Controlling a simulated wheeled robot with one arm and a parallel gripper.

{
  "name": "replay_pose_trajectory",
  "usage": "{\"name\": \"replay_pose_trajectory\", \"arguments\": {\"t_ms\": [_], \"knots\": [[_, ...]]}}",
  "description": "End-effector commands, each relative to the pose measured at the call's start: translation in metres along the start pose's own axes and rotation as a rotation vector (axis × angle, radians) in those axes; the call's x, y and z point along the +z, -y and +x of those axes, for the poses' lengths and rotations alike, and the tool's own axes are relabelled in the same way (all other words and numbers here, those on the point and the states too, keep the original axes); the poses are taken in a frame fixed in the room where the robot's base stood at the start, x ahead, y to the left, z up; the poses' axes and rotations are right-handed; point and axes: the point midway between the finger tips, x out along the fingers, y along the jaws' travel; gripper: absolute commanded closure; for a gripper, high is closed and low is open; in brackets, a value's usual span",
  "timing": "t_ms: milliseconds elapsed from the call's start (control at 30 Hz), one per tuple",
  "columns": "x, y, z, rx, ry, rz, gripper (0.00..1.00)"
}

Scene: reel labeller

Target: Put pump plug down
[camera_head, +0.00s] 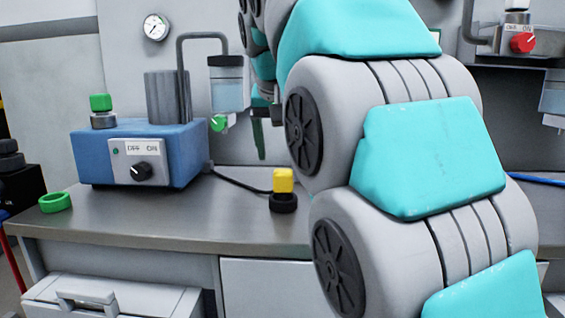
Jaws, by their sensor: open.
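The pump plug (283,180) is a yellow block on the grey bench, resting on or in a round black base (283,203). A black cable (238,183) runs to it from the blue pump box (140,155). My gripper (262,150) shows only in part, with dark fingers pointing down above and slightly left of the plug. It is open and apart from the plug, with nothing seen between the fingers. My arm hides the rest of it.
The pump carries a green cap (101,103), a black switch knob (141,171) and a pipe to a clear jar (227,88) with a green knob (218,123). A green ring (55,202) lies at the bench's left. The bench front between ring and plug is clear.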

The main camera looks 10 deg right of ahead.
Motion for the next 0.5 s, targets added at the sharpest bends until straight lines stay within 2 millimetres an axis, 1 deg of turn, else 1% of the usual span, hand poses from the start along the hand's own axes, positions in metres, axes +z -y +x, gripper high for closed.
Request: {"name": "replay_pose_trajectory", "arguments": {"t_ms": [33,200,233,300,500], "knots": [[-0.002,0.001,-0.007,-0.002,-0.006,0.001,0.21],[-0.001,0.001,-0.022,-0.001,-0.004,0.001,0.21],[-0.003,0.000,-0.031,-0.001,-0.004,0.001,0.21],[-0.003,0.000,-0.039,0.000,-0.003,0.000,0.21],[-0.001,0.000,-0.046,0.000,-0.002,0.000,0.21]]}}
